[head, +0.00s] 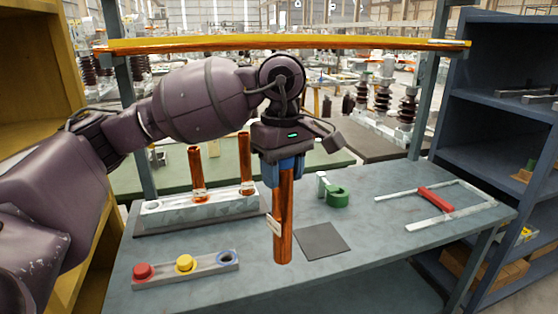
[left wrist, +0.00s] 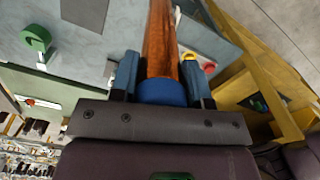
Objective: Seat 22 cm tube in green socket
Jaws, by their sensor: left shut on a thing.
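My left gripper (head: 285,172) is shut on an upright copper-brown tube (head: 283,225) with a pale label on its side. The tube hangs straight down over the table; whether its lower end touches the top I cannot tell. In the left wrist view the tube (left wrist: 160,40) runs between the fingers, with a blue band (left wrist: 162,91) near the gripper. The green socket (head: 337,198) stands on the table right of the tube and apart from it, beside a pale upright bracket. It also shows in the left wrist view (left wrist: 35,38). My right gripper is not in view.
A pale rack (head: 205,208) behind holds two more copper tubes. A front strip (head: 205,266) carries red, yellow and blue round pieces. A dark square pad (head: 322,241) lies right of the tube. A white frame with a red bar (head: 436,199) lies at right. An orange-yellow beam (head: 290,43) spans above.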

